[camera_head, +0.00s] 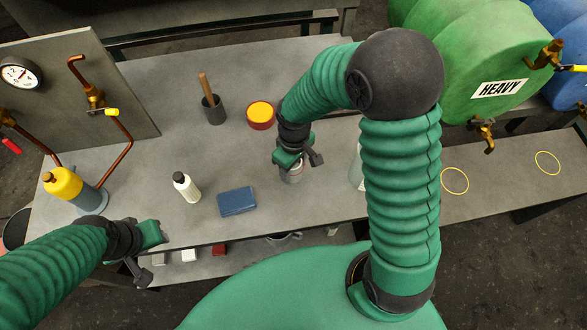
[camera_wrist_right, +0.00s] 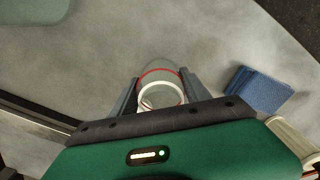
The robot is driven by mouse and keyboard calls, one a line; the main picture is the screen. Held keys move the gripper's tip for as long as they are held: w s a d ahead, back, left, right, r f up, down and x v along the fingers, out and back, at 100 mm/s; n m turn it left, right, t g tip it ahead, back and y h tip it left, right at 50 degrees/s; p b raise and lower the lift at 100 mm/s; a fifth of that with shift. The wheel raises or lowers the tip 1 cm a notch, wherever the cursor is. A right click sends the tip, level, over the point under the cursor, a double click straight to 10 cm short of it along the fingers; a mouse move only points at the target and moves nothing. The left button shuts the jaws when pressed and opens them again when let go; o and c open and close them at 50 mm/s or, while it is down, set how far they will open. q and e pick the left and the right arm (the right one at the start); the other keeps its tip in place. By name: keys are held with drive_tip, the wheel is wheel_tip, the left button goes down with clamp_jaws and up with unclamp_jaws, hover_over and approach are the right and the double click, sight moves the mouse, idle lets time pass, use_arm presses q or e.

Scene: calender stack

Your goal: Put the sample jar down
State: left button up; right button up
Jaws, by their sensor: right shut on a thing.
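The sample jar (camera_head: 292,174) is a small clear jar with a red line and a pale rim. It also shows in the right wrist view (camera_wrist_right: 159,84), between the two fingers. My right gripper (camera_head: 298,163) is shut on the jar from above, over the grey table (camera_head: 240,150). Whether the jar's base touches the table cannot be told. My left gripper (camera_head: 146,255) is at the table's front left edge, with its fingers apart and nothing between them.
A blue block (camera_head: 237,201) and a white bottle (camera_head: 187,188) stand left of the jar. A red-and-yellow tub (camera_head: 261,115) and a dark cup with a wooden handle (camera_head: 213,108) are behind. Yellow rings (camera_head: 455,180) mark the right bench. A green drum (camera_head: 470,60) stands behind it.

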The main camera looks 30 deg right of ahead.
drive_tip(key=shift+d+f, duration=0.15)
drive_tip(key=shift+d, duration=0.1)
drive_tip(key=o, duration=1.4)
drive_tip(key=shift+d, duration=0.2)
drive_tip(key=shift+o, duration=0.2)
drive_tip(key=shift+a, duration=0.15)
